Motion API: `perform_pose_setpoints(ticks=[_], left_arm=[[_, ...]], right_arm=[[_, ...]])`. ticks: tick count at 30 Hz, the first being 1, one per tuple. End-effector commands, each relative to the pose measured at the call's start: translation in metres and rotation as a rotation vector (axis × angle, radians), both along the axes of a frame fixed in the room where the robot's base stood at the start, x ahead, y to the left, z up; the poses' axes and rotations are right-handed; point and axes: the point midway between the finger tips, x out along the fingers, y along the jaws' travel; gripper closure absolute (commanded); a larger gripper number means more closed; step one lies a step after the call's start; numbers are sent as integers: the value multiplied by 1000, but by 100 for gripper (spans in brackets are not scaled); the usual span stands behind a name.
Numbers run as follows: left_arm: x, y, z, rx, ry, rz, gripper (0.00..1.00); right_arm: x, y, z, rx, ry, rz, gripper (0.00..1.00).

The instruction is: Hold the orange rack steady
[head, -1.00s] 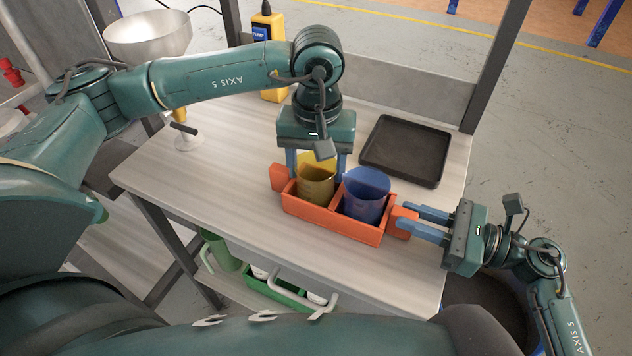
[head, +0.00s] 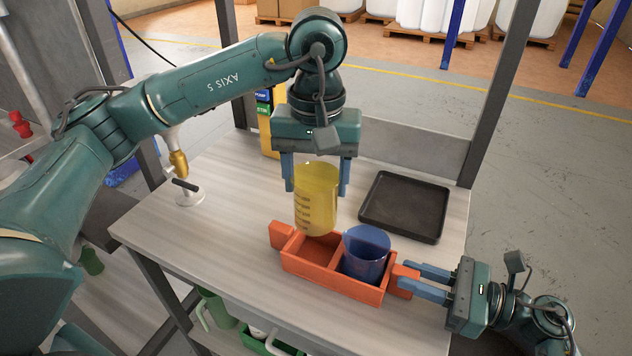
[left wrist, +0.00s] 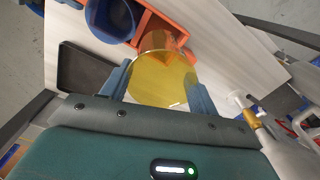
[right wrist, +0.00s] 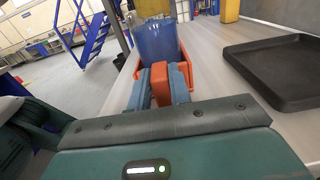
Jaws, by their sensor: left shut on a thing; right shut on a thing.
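The orange rack (head: 325,279) stands on the table with two compartments. Its left compartment (head: 318,250) is empty, and a blue beaker (head: 366,255) sits in the right one. My right gripper (head: 408,283) is shut on the rack's right end handle; the right wrist view shows this orange handle (right wrist: 180,82) between the fingers. My left gripper (head: 316,178) is shut on a yellow see-through beaker (head: 316,205) and holds it upright above the empty compartment. The left wrist view shows the yellow beaker (left wrist: 162,75) between the fingers, with the rack (left wrist: 150,22) behind it.
A black tray (head: 404,207) lies on the table behind and right of the rack. A yellow device (head: 268,125) stands at the back, and a white stand with a brass part (head: 180,175) at the left. The table's front left is clear.

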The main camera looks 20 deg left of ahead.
Motion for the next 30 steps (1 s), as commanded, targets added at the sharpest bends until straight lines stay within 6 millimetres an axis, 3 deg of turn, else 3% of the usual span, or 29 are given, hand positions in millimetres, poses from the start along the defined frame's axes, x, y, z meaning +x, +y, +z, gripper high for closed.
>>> perform_pose_setpoints(ticks=[1, 2, 11, 20, 23, 30], left_arm=[[0, 0, 0, 0, 0, 0, 74], [0, 0, 0, 0, 0, 0, 74], [0, 0, 0, -1, 0, 0, 74], [0, 0, 0, -1, 0, 0, 74], [0, 0, 0, -1, 0, 0, 74], [0, 0, 0, -1, -1, 0, 74]], right_arm=[[0, 0, 0, 0, 0, 0, 100], [0, 0, 0, 0, 0, 0, 80], [0, 0, 0, 0, 0, 0, 55], [0, -4, 0, -1, 0, -1, 55], [1, -15, -1, -3, 1, -3, 55], [0, -65, -1, -4, 1, -3, 55]])
